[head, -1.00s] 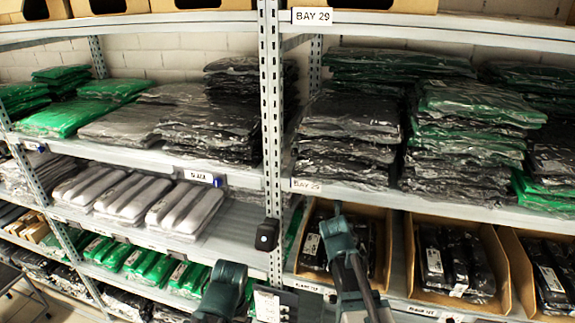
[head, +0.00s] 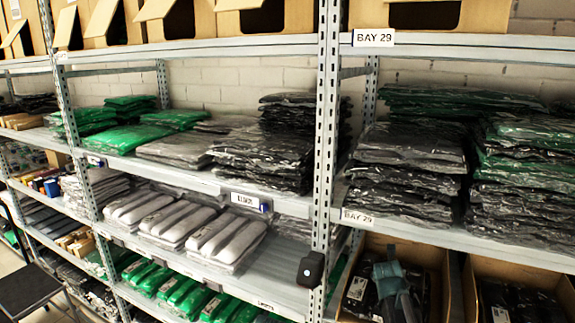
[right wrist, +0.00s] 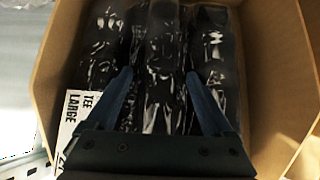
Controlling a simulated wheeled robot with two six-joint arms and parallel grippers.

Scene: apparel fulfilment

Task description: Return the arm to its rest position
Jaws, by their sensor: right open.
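My right gripper (head: 388,268) shows at the bottom right of the head view, in front of an open cardboard box (head: 440,262). In the right wrist view the two fingers of my right gripper (right wrist: 161,78) are spread apart. Black bagged garments (right wrist: 160,45) lie in the box beyond the fingers, and nothing is clamped between them. Whether the fingertips touch the bags cannot be told. A white label reading TEE LARGE (right wrist: 88,112) lies left of the gripper. My left gripper is not in the head view.
A metal rack post (head: 325,140) stands left of my right gripper, with a small black device (head: 311,270) on it. The shelf edge (head: 430,230) runs above the box. Stacks of bagged garments (head: 410,160) fill the shelf above. A dark stool (head: 28,292) stands lower left.

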